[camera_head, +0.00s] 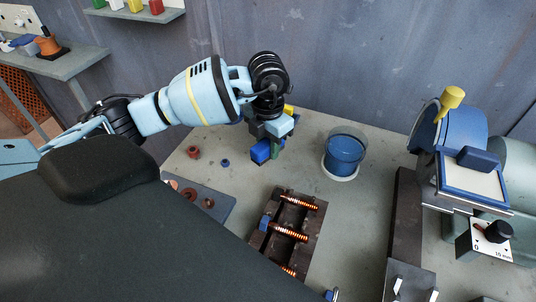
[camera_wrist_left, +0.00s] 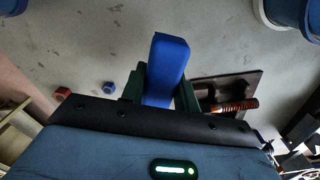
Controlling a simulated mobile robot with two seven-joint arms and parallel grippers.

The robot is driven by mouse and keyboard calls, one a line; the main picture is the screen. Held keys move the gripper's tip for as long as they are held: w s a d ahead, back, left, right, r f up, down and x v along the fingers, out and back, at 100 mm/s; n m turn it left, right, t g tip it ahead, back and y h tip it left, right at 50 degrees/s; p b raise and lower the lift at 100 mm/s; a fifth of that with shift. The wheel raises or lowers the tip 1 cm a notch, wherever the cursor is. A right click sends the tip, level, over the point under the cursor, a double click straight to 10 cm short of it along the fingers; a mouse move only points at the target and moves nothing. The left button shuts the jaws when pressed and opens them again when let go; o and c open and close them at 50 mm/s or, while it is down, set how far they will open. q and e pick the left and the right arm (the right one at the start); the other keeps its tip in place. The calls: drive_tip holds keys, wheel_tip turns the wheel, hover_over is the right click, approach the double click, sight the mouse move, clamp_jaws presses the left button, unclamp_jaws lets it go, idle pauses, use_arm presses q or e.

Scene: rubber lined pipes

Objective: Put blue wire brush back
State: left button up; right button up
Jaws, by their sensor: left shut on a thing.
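My left gripper (camera_head: 268,148) points down over the far middle of the workbench. It is shut on a blue block-shaped piece (camera_head: 260,151), which looks like the blue wire brush. In the left wrist view the blue piece (camera_wrist_left: 166,70) sits between the two dark green fingers (camera_wrist_left: 158,88). No bristles can be made out. Whether the piece touches the bench cannot be told. My right gripper is not in view.
A clear cup with blue contents (camera_head: 345,152) stands right of my gripper. A dark rack with copper-coloured coiled rods (camera_head: 290,232) lies nearer. A blue machine (camera_head: 465,150) is at the right. A red nut (camera_head: 193,152) and a blue nut (camera_head: 225,163) lie left.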

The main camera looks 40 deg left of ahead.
sight(268, 156)
use_arm(q)
drive_tip(key=shift+f, duration=1.85)
drive_tip(key=shift+f, duration=0.15)
drive_tip(key=o, duration=0.9)
drive_tip(key=shift+o, duration=0.2)
wheel_tip(268, 156, up, 12)
drive_tip(key=shift+r, duration=0.15)
